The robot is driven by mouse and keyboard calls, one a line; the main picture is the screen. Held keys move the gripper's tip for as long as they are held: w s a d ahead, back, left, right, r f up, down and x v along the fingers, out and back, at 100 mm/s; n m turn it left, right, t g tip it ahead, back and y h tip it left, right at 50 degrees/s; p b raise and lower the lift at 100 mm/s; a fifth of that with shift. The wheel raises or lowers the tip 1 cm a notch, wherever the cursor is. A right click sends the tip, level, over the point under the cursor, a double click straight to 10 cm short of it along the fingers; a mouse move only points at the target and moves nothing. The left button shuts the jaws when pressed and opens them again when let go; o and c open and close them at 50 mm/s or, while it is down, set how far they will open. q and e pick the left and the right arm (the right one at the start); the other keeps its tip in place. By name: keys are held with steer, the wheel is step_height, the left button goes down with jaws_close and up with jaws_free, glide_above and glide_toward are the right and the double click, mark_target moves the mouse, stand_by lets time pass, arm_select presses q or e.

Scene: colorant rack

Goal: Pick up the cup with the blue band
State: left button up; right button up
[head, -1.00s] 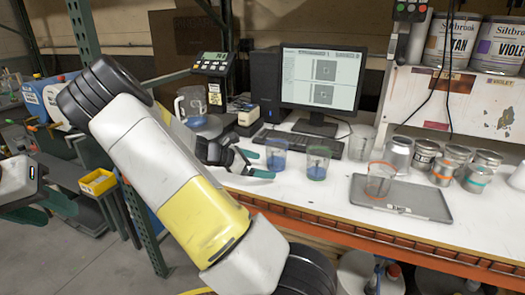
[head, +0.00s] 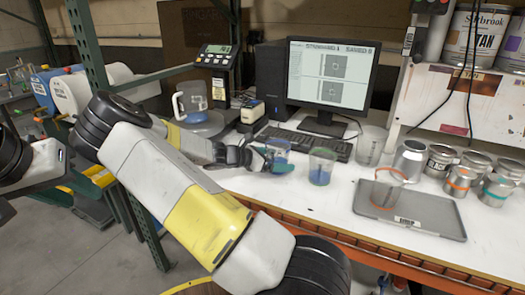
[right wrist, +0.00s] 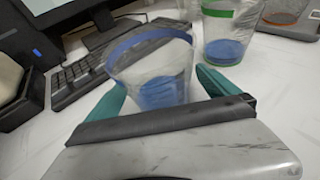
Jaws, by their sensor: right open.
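The clear cup with the blue band (head: 278,148) stands on the white bench, left of a clear cup with a green band (head: 321,166). Both hold blue at the bottom. My right gripper (head: 272,163) is open at the blue-banded cup. In the right wrist view, the blue-banded cup (right wrist: 155,72) is between the green fingertips of my right gripper (right wrist: 160,95), one on each side. I cannot tell whether they touch it. The green-banded cup (right wrist: 226,35) is just beyond the right fingertip. My left gripper is not in view; only part of that arm shows at the left edge.
A keyboard (head: 305,143) and a monitor (head: 327,75) are behind the cups. A clear jug (head: 190,103) stands on a scale at the left. A grey tray (head: 430,216) holds an orange-banded cup (head: 388,188). Several metal cans (head: 441,160) stand at the right.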

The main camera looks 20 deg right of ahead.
steer(key=c, duration=1.5)
steer(key=shift+r, duration=0.25)
